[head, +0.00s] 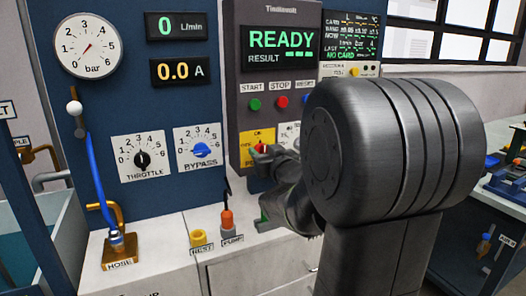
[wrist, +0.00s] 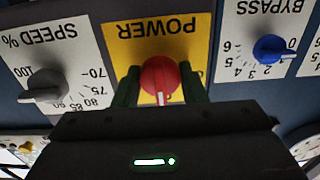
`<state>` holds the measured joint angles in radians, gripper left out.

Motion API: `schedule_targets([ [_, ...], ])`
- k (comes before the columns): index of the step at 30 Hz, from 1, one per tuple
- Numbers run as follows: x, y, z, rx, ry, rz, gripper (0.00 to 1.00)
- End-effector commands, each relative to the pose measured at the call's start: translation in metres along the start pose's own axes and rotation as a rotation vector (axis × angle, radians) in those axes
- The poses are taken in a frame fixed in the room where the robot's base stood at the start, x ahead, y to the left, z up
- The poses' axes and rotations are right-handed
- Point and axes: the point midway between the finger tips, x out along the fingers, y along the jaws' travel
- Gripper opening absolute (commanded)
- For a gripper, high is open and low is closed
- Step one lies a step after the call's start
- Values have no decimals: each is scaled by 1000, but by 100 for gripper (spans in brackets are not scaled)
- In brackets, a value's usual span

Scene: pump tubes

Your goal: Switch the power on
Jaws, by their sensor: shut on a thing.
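The red power knob (wrist: 160,78) sits on a yellow plate marked POWER (wrist: 118,40), which appears upside down in the wrist view. My gripper (wrist: 160,88) is shut on the knob, one dark finger on each side. The knob's white pointer faces down in the wrist view, away from the POWER word. In the head view the red knob (head: 262,147) shows small between the fingers of my gripper (head: 262,152), with the yellow plate (head: 247,138) partly covered. The display (head: 282,42) above is lit and reads READY.
A blue bypass knob (wrist: 268,48) and a grey speed knob (wrist: 45,86) flank the power plate. Green start (head: 254,104) and red stop (head: 281,101) buttons are above it.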

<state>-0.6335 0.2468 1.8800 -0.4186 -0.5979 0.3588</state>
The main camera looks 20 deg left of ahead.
Motion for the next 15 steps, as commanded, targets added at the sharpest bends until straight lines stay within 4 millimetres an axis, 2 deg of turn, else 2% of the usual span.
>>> schedule_targets([
  [13,0,0,2,11,-4,1,15],
  [14,0,0,2,11,-4,1,42],
  [15,0,0,2,10,-3,1,50],
])
